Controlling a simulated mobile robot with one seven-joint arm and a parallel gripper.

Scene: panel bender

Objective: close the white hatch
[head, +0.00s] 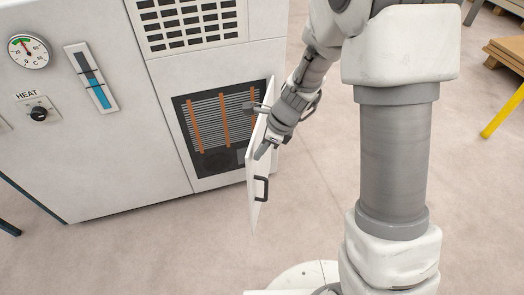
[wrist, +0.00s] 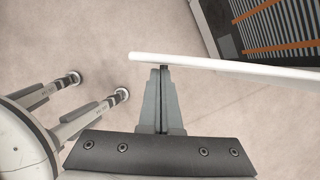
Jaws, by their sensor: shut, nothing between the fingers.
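The white hatch (head: 257,185) stands open, swung out from the right side of a dark opening (head: 219,127) in the white cabinet. A dark handle (head: 261,188) is on its outer face. In the wrist view the hatch (wrist: 230,66) shows edge-on as a white bar, with the opening beyond it. My gripper (head: 261,152) is at the outer face of the hatch, above the handle. In the wrist view my gripper (wrist: 159,72) is shut, its fingertips at the hatch near its free end. They look in contact, but I cannot be sure.
The cabinet (head: 130,140) carries a gauge (head: 28,51), a blue level indicator (head: 91,77) and a HEAT knob (head: 38,113). Orange bars and a grille (wrist: 275,25) show inside the opening. The floor around the hatch is clear. A wooden stack (head: 507,52) and a yellow bar (head: 503,111) stand far right.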

